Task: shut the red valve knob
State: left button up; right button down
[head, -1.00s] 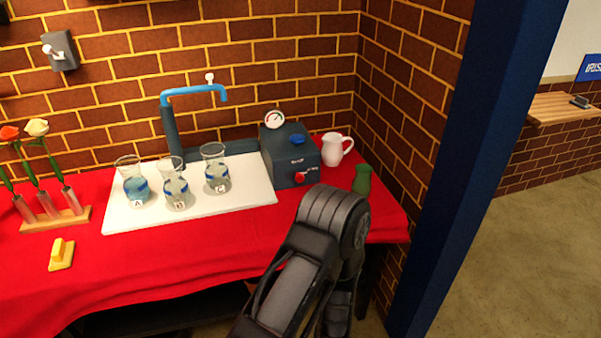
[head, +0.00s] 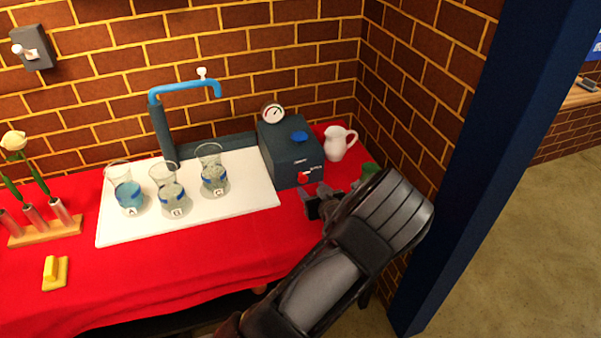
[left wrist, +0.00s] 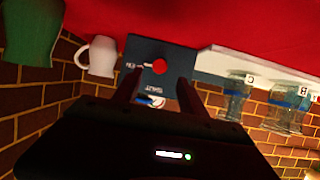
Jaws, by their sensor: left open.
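The red valve knob (head: 304,177) is on the front of a dark grey box (head: 285,152), which also has a blue knob (head: 299,137) on top and a round gauge (head: 273,113). My left gripper (head: 318,197) is open and empty, just in front of the red knob and a little below it in the head view. In the left wrist view the red knob (left wrist: 160,66) shows beyond and between the two fingers (left wrist: 157,88), apart from them. My right gripper is not in view.
A white pitcher (head: 338,143) and a green vase (head: 370,169), partly hidden by my arm, stand right of the box. Beakers A (head: 128,196), B (head: 173,193) and C (head: 213,176) stand on a white board (head: 245,194) to the left. A blue post (head: 470,150) rises at right.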

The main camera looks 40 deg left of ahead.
aim_at(304, 180)
pick_arm(q)
jog(key=shift+s+d+r, duration=0.1)
jog(key=shift+d+r, duration=0.05)
jog(key=shift+p+x, duration=0.55)
jog(key=shift+x, duration=3.45)
grip_shut()
